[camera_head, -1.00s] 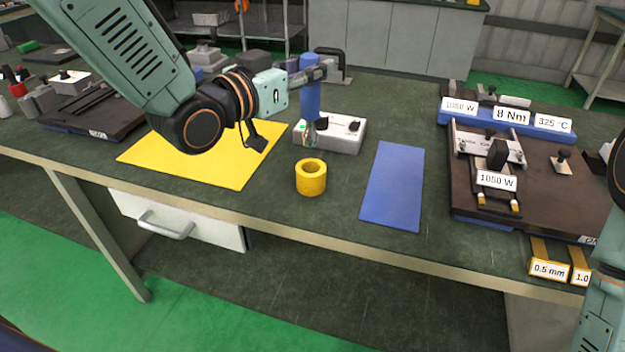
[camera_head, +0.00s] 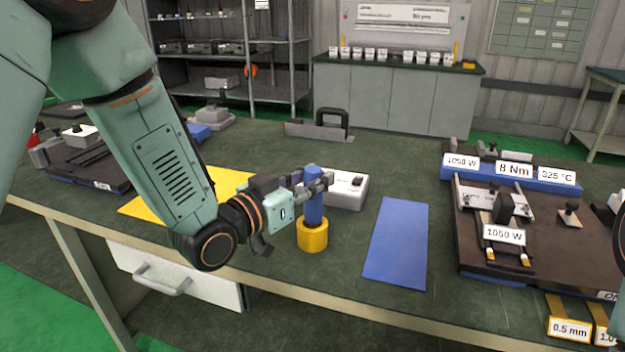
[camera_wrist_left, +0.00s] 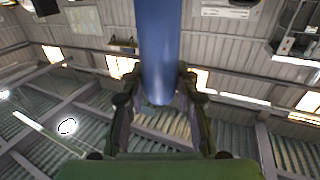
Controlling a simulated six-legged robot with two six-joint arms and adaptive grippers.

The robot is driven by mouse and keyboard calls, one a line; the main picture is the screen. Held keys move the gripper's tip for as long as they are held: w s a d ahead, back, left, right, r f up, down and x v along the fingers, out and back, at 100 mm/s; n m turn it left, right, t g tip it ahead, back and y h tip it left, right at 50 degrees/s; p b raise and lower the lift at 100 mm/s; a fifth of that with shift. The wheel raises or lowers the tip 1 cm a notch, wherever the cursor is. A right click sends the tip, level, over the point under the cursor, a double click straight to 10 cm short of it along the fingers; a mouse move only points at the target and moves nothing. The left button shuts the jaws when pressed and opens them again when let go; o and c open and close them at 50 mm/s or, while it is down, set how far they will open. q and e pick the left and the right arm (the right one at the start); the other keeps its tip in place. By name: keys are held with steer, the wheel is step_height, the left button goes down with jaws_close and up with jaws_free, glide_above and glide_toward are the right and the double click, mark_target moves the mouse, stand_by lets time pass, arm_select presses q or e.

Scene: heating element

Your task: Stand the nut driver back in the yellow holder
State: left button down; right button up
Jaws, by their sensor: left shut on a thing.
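The nut driver (camera_head: 314,209) has a blue handle and stands about upright at the yellow holder (camera_head: 312,237). Its lower end is at the holder's mouth, and its shaft is hidden, seemingly inside the holder. My left gripper (camera_head: 322,184) is shut on the upper part of the blue handle. The left wrist view shows the blue handle (camera_wrist_left: 159,60) between the two fingers of my left gripper (camera_wrist_left: 160,90). I cannot tell whether the driver is fully seated. My right gripper is not in view.
A white box with black knobs (camera_head: 345,190) stands just behind the holder. A blue mat (camera_head: 397,243) lies to the right and a yellow mat (camera_head: 229,180) to the left, partly behind my arm. A dark fixture board (camera_head: 480,250) is farther right.

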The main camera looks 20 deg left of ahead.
arm_select(q)
steer(key=c, duration=1.4)
jaws_free()
steer(key=o, duration=0.4)
steer(key=shift+s+r, duration=0.25)
steer(key=shift+w+f, duration=0.2)
steer(key=p+v, duration=0.1)
steer(key=v, duration=0.4)
steer(key=shift+s+a+r, duration=0.1)
steer(key=shift+s+a, duration=0.4)
steer(key=shift+s, duration=0.5)
steer(key=shift+p+v, duration=1.75)
steer(key=shift+v, duration=0.7)
steer(key=shift+s, duration=0.1)
